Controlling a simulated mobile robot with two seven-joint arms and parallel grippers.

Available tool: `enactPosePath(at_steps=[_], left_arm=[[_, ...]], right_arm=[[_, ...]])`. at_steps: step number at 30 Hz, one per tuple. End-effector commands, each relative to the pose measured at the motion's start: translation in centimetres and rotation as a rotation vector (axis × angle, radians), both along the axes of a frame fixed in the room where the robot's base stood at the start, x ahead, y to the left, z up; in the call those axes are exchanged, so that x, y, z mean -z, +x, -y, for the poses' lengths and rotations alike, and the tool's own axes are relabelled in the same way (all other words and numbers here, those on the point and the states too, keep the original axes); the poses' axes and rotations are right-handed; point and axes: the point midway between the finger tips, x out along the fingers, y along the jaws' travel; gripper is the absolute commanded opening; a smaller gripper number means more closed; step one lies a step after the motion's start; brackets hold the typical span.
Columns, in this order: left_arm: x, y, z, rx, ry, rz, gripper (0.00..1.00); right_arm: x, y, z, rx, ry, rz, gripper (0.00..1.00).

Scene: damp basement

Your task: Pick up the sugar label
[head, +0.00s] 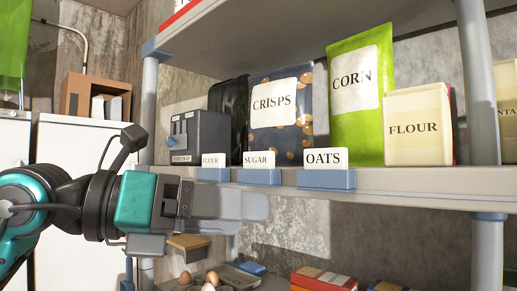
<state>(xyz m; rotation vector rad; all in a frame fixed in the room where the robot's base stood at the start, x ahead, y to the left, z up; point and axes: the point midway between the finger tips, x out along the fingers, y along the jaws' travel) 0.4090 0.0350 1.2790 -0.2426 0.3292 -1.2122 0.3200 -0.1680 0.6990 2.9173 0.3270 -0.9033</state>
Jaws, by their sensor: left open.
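The sugar label (258,159) is a small white card reading SUGAR. It stands upright in a blue holder (258,177) on the front edge of the middle shelf, between the flour label (213,160) and the oats label (326,158). My left gripper (255,207) comes in from the left, its fingers pointing right. In the picture it lies just below the sugar label's holder, in front of the shelf edge. It is open, with nothing visible between its fingers. My right gripper is not in view.
On the shelf (420,181) behind the labels stand a crisps bag (289,125), a green corn bag (375,125), a flour pack (414,145) and a grey box (205,135). Eggs (212,278) and red boxes (323,281) are below. A shelf post (487,245) stands right.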

Motion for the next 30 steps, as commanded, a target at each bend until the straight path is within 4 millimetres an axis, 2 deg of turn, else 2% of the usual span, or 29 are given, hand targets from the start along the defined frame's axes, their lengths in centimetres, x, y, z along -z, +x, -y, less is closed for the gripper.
enactPosePath(at_steps=[1, 6, 9, 12, 16, 24, 30], left_arm=[[-2.3, 0.4, -0.8, -0.065, 0.058, 0.058, 0.94], [-6.9, 1.8, -3.8, -0.278, 0.199, 0.190, 0.94], [-8.8, 2.1, -5.3, -0.371, 0.240, 0.233, 0.94], [-9.9, 2.3, -6.2, -0.425, 0.261, 0.255, 0.94], [-10.1, 3.0, -6.0, -0.445, 0.268, 0.261, 0.94], [-9.1, 6.6, -2.6, -0.441, 0.266, 0.259, 0.94], [-8.7, 7.9, -1.4, -0.443, 0.266, 0.262, 0.94]], right_arm=[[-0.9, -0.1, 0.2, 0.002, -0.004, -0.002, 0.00], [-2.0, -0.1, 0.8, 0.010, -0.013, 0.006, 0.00], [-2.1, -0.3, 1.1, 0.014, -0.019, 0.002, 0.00], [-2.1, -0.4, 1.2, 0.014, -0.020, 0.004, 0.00], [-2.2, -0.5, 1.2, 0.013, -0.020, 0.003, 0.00], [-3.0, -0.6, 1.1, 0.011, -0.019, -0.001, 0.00], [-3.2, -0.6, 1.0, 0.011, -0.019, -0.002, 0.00]])
